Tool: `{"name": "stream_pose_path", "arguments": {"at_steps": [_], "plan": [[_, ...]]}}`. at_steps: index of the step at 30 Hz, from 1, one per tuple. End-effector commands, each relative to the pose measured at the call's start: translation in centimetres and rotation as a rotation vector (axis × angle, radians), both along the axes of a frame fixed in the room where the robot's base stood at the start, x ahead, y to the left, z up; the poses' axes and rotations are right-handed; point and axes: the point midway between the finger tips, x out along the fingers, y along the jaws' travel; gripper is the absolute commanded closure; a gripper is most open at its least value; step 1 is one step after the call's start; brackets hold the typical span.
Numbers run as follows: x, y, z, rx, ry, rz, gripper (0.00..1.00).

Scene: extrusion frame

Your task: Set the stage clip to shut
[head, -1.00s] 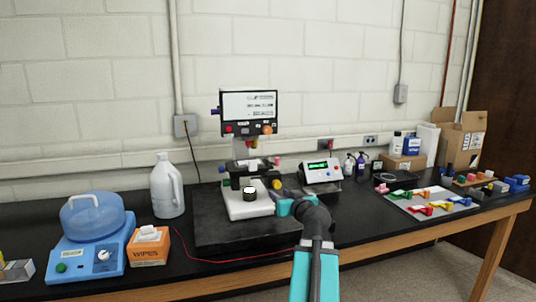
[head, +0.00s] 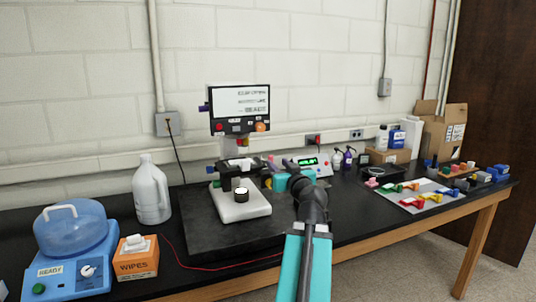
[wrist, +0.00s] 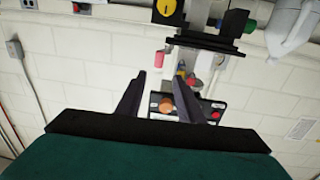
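The microscope has a white base (head: 243,207), a dark stage (head: 236,168) and a screen (head: 239,101) above; it stands on a dark slab. I cannot make out the stage clip or its setting. In the wrist view the microscope appears upside down, with its black stage (wrist: 208,39), yellow knob (wrist: 168,11) and coloured objectives (wrist: 181,70) beyond my fingers. My gripper (wrist: 161,76) is open and empty, with the two fingers well apart. In the head view my teal wrist (head: 281,183) is right of the stage; the fingertips cannot be made out there.
A white instrument with a green display (head: 309,166) stands behind my wrist. A white jug (head: 151,193), an orange wipes box (head: 136,261) and a blue bath (head: 72,235) are on the left. A tray of coloured clips (head: 424,194) lies right. A red cable (head: 215,267) crosses the bench.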

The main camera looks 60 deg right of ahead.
Motion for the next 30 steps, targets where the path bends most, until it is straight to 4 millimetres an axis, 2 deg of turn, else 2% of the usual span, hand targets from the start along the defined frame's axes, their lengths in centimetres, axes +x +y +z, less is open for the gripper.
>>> {"name": "stream_pose_path", "arguments": {"at_steps": [8, 30], "plan": [[0.8, -1.4, 0.1, 0.001, 0.001, -0.005, 0.66], [6.8, -6.5, 0.2, 0.001, 0.001, -0.006, 0.66]]}}
